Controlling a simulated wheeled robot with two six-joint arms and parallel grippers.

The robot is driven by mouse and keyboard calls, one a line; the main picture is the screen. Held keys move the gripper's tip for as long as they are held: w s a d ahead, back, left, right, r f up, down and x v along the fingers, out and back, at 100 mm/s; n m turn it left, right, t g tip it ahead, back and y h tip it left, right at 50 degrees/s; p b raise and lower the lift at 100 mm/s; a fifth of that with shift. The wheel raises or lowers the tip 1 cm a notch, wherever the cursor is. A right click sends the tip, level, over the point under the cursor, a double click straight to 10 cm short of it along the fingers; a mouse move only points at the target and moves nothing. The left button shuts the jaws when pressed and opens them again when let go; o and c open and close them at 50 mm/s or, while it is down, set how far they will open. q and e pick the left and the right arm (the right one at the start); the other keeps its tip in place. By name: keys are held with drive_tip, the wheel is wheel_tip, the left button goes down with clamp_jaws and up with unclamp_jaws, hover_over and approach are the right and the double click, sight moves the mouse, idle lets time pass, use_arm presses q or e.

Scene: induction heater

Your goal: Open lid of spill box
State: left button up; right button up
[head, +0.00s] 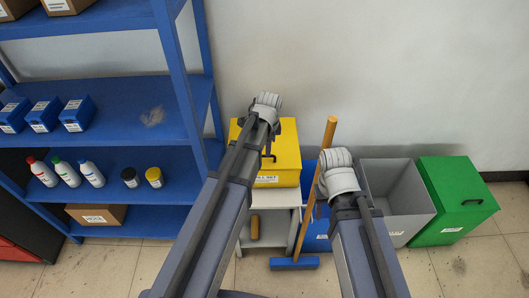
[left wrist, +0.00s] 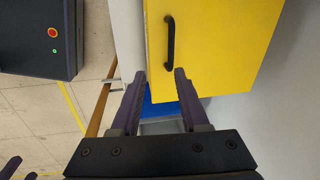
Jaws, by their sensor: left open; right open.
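The yellow spill box (head: 286,150) stands on a small grey stand against the wall, with a white label on its front. Its lid looks closed. In the left wrist view the yellow face (left wrist: 215,45) carries a black bar handle (left wrist: 170,40). My left gripper (head: 268,150) is over the box in the head view. In the left wrist view its two fingers (left wrist: 160,74) are apart and empty, with the handle beyond the tips. My right gripper (head: 317,205) is to the right of the box, near the broom, and partly hidden by its wrist.
A broom (head: 327,145) with an orange handle leans right of the box. A grey open bin (head: 402,212) and a green lidded box (head: 440,240) stand further right. A blue shelf (head: 110,100) with bottles and boxes is at left. A dark box with a red button (left wrist: 52,32) shows in the left wrist view.

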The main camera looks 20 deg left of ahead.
use_arm(q)
drive_tip(key=shift+m, duration=0.5)
drive_tip(key=w+f+b, duration=0.1)
drive_tip(key=f+b, duration=0.1)
drive_tip(key=w+a+f+b, duration=0.1)
drive_tip(key=f+b, duration=0.2)
drive_tip(key=w+a+f+b, duration=0.1)
drive_tip(key=f+b, duration=0.1)
drive_tip(key=shift+f+b, duration=0.3)
drive_tip(key=shift+b, duration=0.05)
drive_tip(key=shift+c, duration=0.3)
clamp_jaws()
idle(0.8)
